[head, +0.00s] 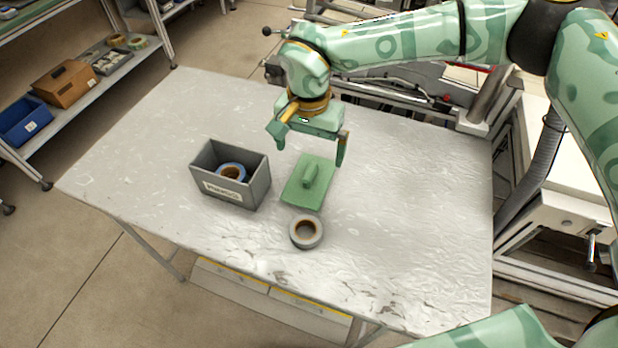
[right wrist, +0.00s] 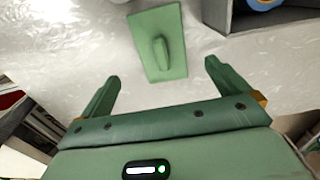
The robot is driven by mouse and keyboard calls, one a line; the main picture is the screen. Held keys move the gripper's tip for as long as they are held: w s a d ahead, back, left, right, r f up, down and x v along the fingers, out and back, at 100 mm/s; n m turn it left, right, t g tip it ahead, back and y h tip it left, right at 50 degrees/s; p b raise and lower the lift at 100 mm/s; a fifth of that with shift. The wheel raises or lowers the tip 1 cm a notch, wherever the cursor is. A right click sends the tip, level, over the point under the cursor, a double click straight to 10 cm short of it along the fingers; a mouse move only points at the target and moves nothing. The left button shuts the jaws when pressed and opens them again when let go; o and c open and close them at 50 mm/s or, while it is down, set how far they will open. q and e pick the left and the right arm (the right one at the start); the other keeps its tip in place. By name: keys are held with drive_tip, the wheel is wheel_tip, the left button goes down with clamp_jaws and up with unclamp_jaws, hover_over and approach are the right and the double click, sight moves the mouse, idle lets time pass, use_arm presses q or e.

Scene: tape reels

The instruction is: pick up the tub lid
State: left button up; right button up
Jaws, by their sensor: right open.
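The tub lid (head: 296,192) is a flat green rectangle with a raised grip bar along its middle. It lies on the grey table, right of the grey tub (head: 233,198). In the right wrist view the lid (right wrist: 170,70) shows just beyond the fingertips, with its handle upright. My right gripper (head: 311,152) is open and empty, above the table on the far side of the lid. Its spread fingers also show in the right wrist view (right wrist: 160,72), apart from the lid. My left gripper is not in view.
A blue tape reel (head: 231,169) is inside the open tub. A grey tape reel (head: 306,243) lies on the table just in front of the lid. The table (head: 420,220) is clear to the right. A shelf with bins (head: 64,84) stands at the far left.

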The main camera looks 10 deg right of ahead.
sight(310, 171)
drive_tip(key=f, duration=0.3)
drive_tip(key=shift+w+d+f, duration=0.1)
drive_tip(key=shift+d+f, duration=0.1)
drive_tip(key=shift+f, duration=0.05)
drive_tip(key=shift+a+f+b, duration=0.1)
drive_tip(key=shift+f+b, duration=0.2)
drive_tip(key=shift+f, duration=0.1)
drive_tip(key=f, duration=0.1)
drive_tip(key=f+b, duration=0.1)
drive_tip(key=f, duration=0.3)
drive_tip(key=shift+w+b, duration=0.3)
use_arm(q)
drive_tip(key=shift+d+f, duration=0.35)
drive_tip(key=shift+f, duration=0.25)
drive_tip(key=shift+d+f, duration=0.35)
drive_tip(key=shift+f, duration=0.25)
use_arm(e)
drive_tip(key=shift+c, duration=0.3)
drive_tip(key=c, duration=0.9)
